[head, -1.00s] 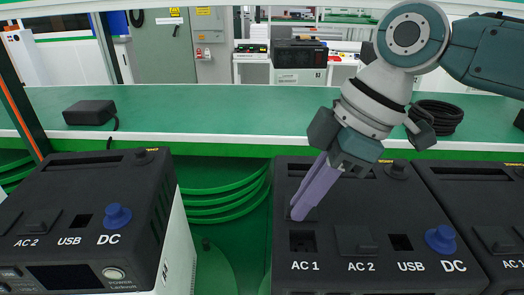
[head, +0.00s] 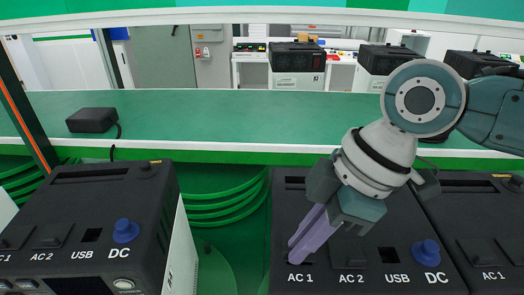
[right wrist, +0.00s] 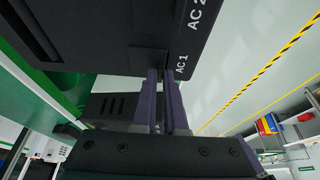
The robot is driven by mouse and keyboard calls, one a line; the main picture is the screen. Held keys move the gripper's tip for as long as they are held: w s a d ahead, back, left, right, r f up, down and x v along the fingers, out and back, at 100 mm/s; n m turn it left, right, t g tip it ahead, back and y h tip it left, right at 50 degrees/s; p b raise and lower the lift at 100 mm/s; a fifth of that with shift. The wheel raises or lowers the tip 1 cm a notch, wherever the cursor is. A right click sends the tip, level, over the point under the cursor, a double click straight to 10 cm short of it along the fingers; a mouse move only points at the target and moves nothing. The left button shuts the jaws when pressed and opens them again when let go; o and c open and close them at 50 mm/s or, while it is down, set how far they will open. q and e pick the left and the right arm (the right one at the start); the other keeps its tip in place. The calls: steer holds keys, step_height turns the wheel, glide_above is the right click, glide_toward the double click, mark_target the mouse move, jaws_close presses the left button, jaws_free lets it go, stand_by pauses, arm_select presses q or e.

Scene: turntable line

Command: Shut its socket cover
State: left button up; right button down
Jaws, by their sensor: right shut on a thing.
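The black power station (head: 375,275) in front of me carries the labels AC 1, AC 2, USB and DC. My right gripper (head: 294,254) reaches down from the upper right, with its purple fingers just above the AC 1 label. The fingers hide the AC 1 socket and most of its cover, so I cannot tell how far the cover stands open. In the right wrist view, the fingers (right wrist: 165,77) are close together at a dark block (right wrist: 148,58) beside the AC 1 lettering, which looks like the cover. The AC 2 cover (head: 351,254) lies flat. My left gripper is not in view.
Another black power station (head: 75,215) stands at left and a third (head: 487,220) at right. A blue DC knob (head: 426,252) rises at right of the gripper. Behind is a green shelf (head: 230,115) with a black box (head: 91,120) on it.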

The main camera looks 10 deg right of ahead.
steer(key=shift+s+a+r, duration=0.15)
steer(key=shift+s, duration=0.35)
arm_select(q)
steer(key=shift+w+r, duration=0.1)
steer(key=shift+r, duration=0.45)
arm_select(e)
steer(key=shift+s+a, duration=0.1)
steer(key=shift+a, duration=0.05)
steer(key=c, duration=1)
jaws_free()
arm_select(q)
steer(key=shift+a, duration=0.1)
arm_select(e)
steer(key=shift+o, duration=0.2)
steer(key=shift+d+r, duration=0.3)
arm_select(q)
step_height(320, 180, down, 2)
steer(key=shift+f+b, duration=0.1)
steer(key=shift+b, duration=0.85)
arm_select(e)
steer(key=v, duration=0.9)
